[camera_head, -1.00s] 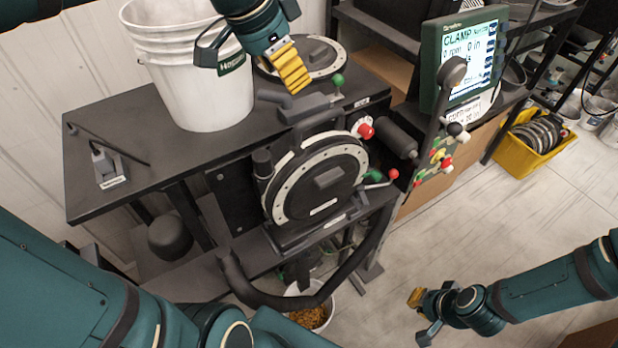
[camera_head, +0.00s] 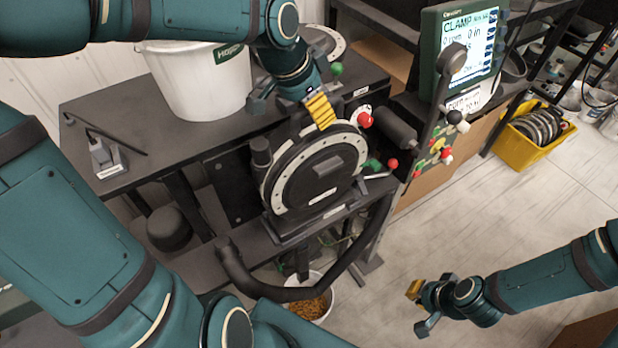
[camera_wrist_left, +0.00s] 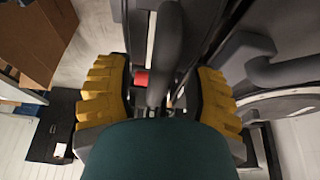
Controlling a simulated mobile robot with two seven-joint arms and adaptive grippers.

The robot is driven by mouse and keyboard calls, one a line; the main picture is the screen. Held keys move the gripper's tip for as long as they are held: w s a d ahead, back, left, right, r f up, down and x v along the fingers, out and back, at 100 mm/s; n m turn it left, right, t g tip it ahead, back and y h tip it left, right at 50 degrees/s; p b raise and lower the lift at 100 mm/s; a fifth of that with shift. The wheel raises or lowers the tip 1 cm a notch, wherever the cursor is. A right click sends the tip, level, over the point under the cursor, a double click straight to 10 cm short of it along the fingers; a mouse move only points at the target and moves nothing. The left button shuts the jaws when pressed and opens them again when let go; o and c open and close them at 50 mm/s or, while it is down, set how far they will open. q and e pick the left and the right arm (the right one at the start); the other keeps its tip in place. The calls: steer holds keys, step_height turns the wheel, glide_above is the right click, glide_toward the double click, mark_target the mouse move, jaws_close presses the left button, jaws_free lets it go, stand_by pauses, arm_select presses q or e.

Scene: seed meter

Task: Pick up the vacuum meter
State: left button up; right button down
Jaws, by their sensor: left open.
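No readable label shows which part is the vacuum meter. A round black seed meter with a pale ring (camera_head: 340,180) stands upright on the stand's front. A small white dial (camera_head: 357,114) sits behind a red knob (camera_head: 365,120), right of my left gripper (camera_head: 292,106). That gripper is open above the seed meter's top edge, with one yellow-padded finger at its rim. In the left wrist view, its two yellow pads are apart, with a dark bar (camera_wrist_left: 166,45) and a red part (camera_wrist_left: 141,78) between them. My right gripper (camera_head: 420,308) is open and empty over the floor at lower right.
A white bucket (camera_head: 200,85) stands on the dark bench (camera_head: 130,125). A monitor (camera_head: 468,45), a dark cylinder (camera_head: 395,130) and a lever with knobs crowd the right. A black hose (camera_head: 285,290) loops in front. The floor at right is mostly free.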

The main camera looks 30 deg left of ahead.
arm_select(q)
steer(key=shift+f, duration=0.1)
jaws_close()
stand_by(0.4)
